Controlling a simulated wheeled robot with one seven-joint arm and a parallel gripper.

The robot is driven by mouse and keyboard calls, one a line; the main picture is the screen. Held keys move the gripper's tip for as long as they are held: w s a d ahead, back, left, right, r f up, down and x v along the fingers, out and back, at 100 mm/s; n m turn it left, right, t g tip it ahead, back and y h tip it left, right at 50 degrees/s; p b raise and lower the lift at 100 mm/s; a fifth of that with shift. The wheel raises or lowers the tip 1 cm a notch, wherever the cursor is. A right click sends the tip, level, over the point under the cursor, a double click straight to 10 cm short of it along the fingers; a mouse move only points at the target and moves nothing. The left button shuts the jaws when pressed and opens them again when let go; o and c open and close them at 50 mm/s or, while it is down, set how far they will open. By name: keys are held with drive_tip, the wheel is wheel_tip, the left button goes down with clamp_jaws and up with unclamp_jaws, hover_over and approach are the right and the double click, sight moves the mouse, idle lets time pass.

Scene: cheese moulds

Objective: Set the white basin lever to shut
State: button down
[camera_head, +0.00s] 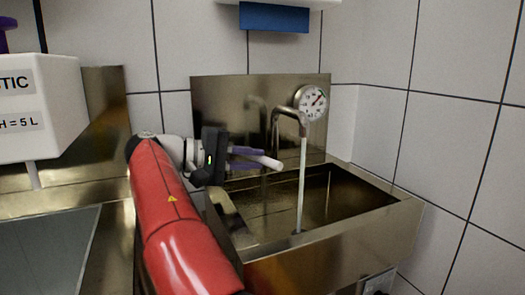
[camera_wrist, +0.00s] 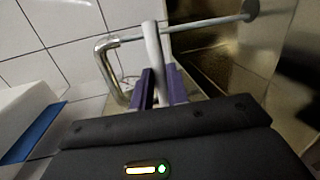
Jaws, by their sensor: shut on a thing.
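The white lever (camera_head: 268,161) sticks out past the purple fingers of my gripper (camera_head: 250,158) in the head view, in front of the basin's back panel. In the wrist view the lever (camera_wrist: 153,48) stands between the two fingers (camera_wrist: 160,85), which are shut on it. The lever's mount is hidden. The steel basin (camera_head: 325,258) is right of and below my gripper. A curved metal tap (camera_head: 287,111) stands above it, and a stream of water (camera_head: 301,180) runs from the tap into the basin; the stream (camera_wrist: 200,26) also shows in the wrist view.
A round dial (camera_head: 311,102) is on the back panel (camera_head: 225,95) behind the tap. A white tank (camera_head: 40,105) stands at the left above a steel counter. A blue item (camera_head: 274,18) hangs at the top. Tiled walls close off the back and right.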

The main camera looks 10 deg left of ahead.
drive_tip(key=shift+s+a+f+m+g, duration=0.1)
drive_tip(key=shift+s+a+m+g, duration=0.1)
drive_tip(key=shift+a+m+g, duration=0.1)
drive_tip(key=shift+h, duration=0.3)
drive_tip(key=c, duration=1.6)
unclamp_jaws()
drive_tip(key=shift+c, duration=0.2)
drive_tip(key=shift+d, duration=0.1)
